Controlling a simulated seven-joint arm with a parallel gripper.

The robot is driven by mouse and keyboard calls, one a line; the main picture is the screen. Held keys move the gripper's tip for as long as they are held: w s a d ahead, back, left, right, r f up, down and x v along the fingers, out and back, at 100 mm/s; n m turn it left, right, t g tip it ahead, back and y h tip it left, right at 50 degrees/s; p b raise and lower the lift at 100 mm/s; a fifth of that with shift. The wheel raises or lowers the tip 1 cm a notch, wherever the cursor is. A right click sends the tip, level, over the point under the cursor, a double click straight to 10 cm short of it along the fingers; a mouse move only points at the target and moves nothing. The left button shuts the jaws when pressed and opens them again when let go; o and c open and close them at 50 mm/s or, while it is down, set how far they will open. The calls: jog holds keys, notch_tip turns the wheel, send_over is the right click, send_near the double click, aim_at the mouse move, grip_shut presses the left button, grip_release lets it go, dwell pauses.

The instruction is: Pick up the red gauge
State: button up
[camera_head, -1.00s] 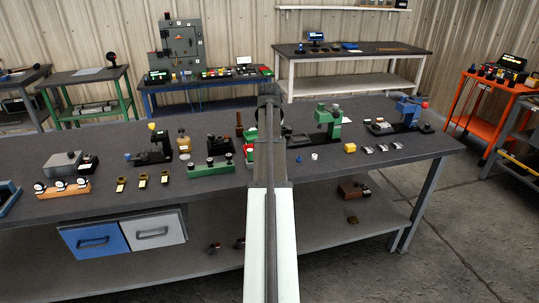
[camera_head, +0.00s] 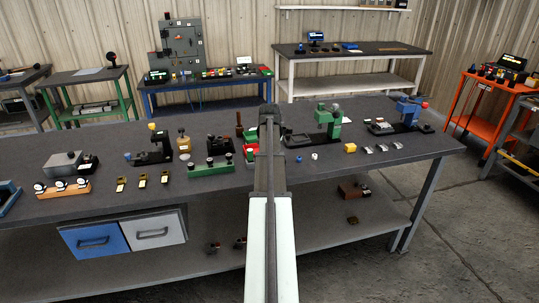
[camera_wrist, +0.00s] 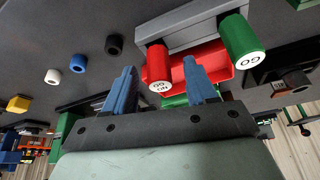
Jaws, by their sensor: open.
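The red gauge (camera_wrist: 158,68) is a red cylinder with a white lettered end face. In the wrist view it sits at a grey block (camera_wrist: 190,24), beside a green gauge marked GO (camera_wrist: 241,40). My gripper (camera_wrist: 157,70) has two blue fingers, spread apart. In the head view my own arm covers this area, and I cannot make out the red gauge or the fingers there.
A red tray (camera_wrist: 213,61) lies close behind the right finger. Black, blue and white small cylinders (camera_wrist: 78,63) stand to the left on the bench. In the head view a green press (camera_head: 327,120) stands right of my arm and a green block with black knobs (camera_head: 210,168) left.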

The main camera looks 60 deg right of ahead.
jog(key=shift+f, duration=0.15)
grip_shut()
dwell(0.4)
